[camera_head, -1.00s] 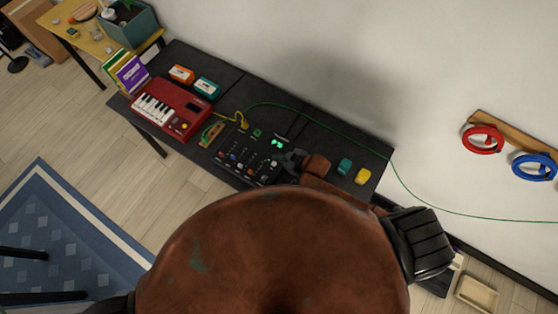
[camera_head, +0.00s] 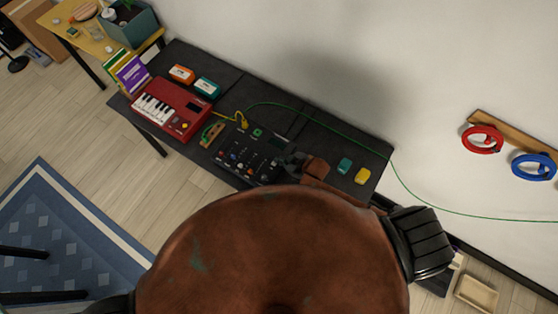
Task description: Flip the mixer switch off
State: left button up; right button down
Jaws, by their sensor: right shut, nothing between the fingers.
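The black mixer (camera_head: 237,146) lies on the dark table, with several small knobs and sliders on its face. Its green lights are dark now. My right gripper (camera_head: 290,161) is shut and empty at the mixer's right end, touching it or just above it; I cannot tell which. The switch itself is too small to make out, or is hidden by the gripper. My left gripper is not in view.
A red keyboard (camera_head: 169,108) stands left of the mixer on the dark table (camera_head: 310,128). Orange (camera_head: 181,74) and teal (camera_head: 207,87) boxes sit behind it. A yellow block (camera_head: 362,176) and a teal block (camera_head: 345,165) lie right of my gripper. A green cable (camera_head: 330,127) runs along the back.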

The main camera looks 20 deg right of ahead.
jog(key=shift+s+f, duration=0.15)
jog(key=shift+s, duration=0.05)
jog(key=shift+s+a+p, duration=0.5)
jog(key=shift+a, duration=0.05)
jog(key=shift+w, duration=0.1)
jog(key=shift+r+p, duration=0.6)
jog(key=shift+r, duration=0.1)
notch_tip(320, 180, up, 3)
jog(key=p, duration=0.3)
jog(key=shift+a+r, duration=0.1)
jog(key=shift+a, duration=0.05)
jog(key=b+v, duration=0.1)
jog(key=v, duration=0.9)
jog(key=shift+f, duration=0.2)
